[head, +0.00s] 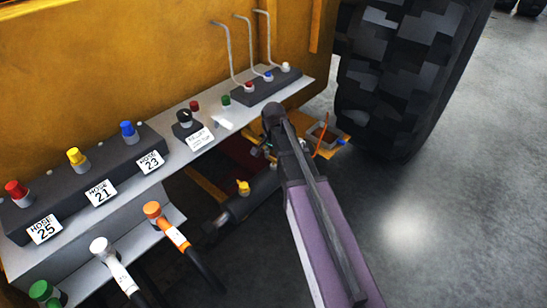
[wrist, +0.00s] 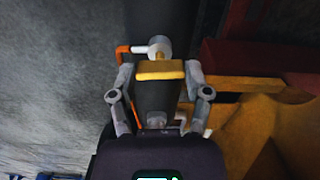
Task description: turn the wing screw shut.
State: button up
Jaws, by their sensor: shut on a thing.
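In the wrist view, my gripper (wrist: 160,75) is shut with a finger on each side of a flat yellow bar (wrist: 160,70), which looks like the wing of the wing screw. The bar lies level across the picture and spans the gap between the fingertips. A pale round metal piece (wrist: 160,46) with a short stem to its left shows just beyond the bar. How far the screw is turned in cannot be told. In the head view, my arm hides the screw and most of the gripper.
An orange bent handle (wrist: 124,52) lies close to the left finger. Yellow structure (wrist: 260,120) stands close on the right. In the head view, a ledge with hose ports (head: 85,180) runs at left and a large tyre (head: 405,75) stands at right. Floor (head: 450,190) beside it is clear.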

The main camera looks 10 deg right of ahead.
jog(key=shift+m, duration=0.4)
jog(key=o, duration=1.2)
jog(key=shift+c, duration=0.2)
jog(key=shift+n, duration=0.5)
